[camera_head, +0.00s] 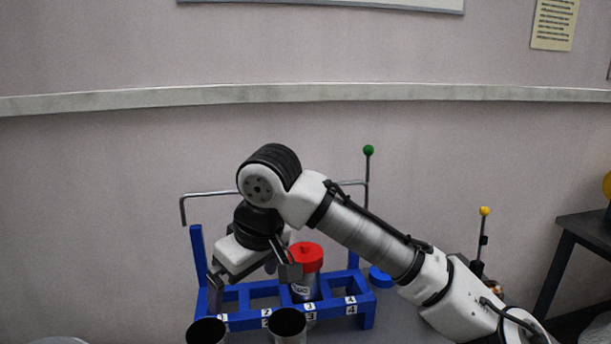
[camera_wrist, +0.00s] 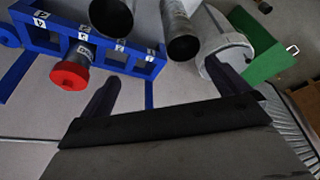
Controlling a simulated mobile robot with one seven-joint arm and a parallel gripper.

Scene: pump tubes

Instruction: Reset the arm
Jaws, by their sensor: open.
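My gripper (camera_head: 252,281) is open, its fingers apart with nothing between them. In the head view it points down over the left part of the blue rack (camera_head: 243,321), left of the red-capped tube (camera_head: 305,257). The tube stands upright in the slot labelled 3, and my near finger partly overlaps it in the picture. In the wrist view, my fingers (camera_wrist: 163,88) reach over the grey table, and the red cap (camera_wrist: 68,76) is to their left, apart from them. The rack (camera_wrist: 43,41) also shows there with its number labels.
Two dark open cylinders (camera_head: 206,331) (camera_head: 287,325) stand in front of the rack. A pale bucket (camera_wrist: 222,38) and a green box (camera_wrist: 262,52) show in the wrist view. A green-knobbed rod (camera_head: 367,165) rises behind the rack; a yellow-knobbed stand (camera_head: 483,225) is right.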

